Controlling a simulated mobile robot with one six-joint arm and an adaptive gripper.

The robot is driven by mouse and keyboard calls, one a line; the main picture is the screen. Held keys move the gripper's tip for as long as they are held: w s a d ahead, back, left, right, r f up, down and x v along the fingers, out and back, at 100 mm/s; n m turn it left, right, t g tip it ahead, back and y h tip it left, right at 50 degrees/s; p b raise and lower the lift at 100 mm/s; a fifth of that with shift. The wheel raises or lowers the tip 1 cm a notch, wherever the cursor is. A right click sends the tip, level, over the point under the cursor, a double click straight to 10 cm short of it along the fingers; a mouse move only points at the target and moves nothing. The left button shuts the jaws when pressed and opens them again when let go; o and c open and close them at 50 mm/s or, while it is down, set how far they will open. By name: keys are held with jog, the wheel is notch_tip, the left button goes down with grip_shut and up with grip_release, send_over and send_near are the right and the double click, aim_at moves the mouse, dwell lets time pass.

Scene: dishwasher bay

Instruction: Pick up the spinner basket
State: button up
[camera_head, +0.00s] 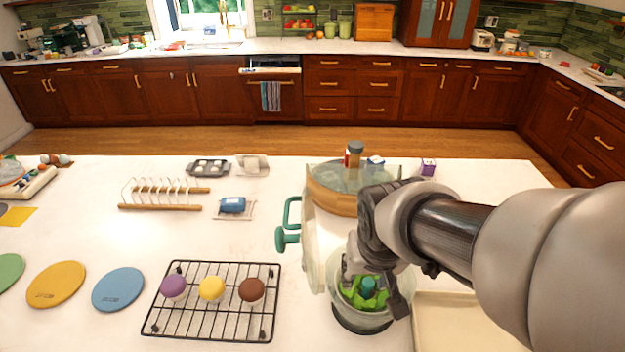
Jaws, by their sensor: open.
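The spinner basket (348,308) looks like a clear, round bowl-shaped piece on the white counter right of centre. Green leaves (378,299) and a teal centre post show inside it. My gripper (374,286) reaches down over it, open, with one finger toward its left side and the other toward its right rim. I cannot tell whether the fingers touch it. The gripper and wrist hide its back part. A clear panel-like piece with a teal handle (289,225) stands just to its left, perhaps the spinner's lid.
A round wooden turntable (330,200) with jars stands behind the basket. A black wire rack (215,323) with three cupcakes lies to the left. A cream tray (465,325) lies close on the right. Counter space between the rack and the plate rack (150,207) is clear.

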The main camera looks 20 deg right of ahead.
jog(key=w+d+f+m+p, duration=0.2)
jog(key=w+d+f+p, duration=0.1)
jog(key=w+d+f, duration=0.15)
jog(key=b, duration=0.5)
send_near(366, 290)
jog(key=shift+g, duration=0.4)
jog(key=w+f, duration=0.2)
jog(key=f, duration=0.1)
jog(key=w+f, duration=0.1)
jog(key=f, duration=0.1)
jog(key=shift+w+d+f, duration=0.1)
jog(key=shift+w+d, duration=0.1)
jog(key=shift+d, duration=0.15)
jog(key=b+x, duration=0.1)
jog(key=x, duration=0.1)
jog(key=s+b+x, duration=0.1)
jog(key=x, duration=0.1)
jog(key=shift+w+d+f, duration=0.1)
jog(key=shift+d+f, duration=0.05)
jog(key=shift+f, duration=0.15)
jog(key=shift+w+f+b, duration=0.15)
jog(key=shift+f+b, duration=0.2)
jog(key=shift+f, duration=0.1)
jog(key=shift+r, duration=0.1)
jog(key=shift+c, duration=0.2)
grip_shut()
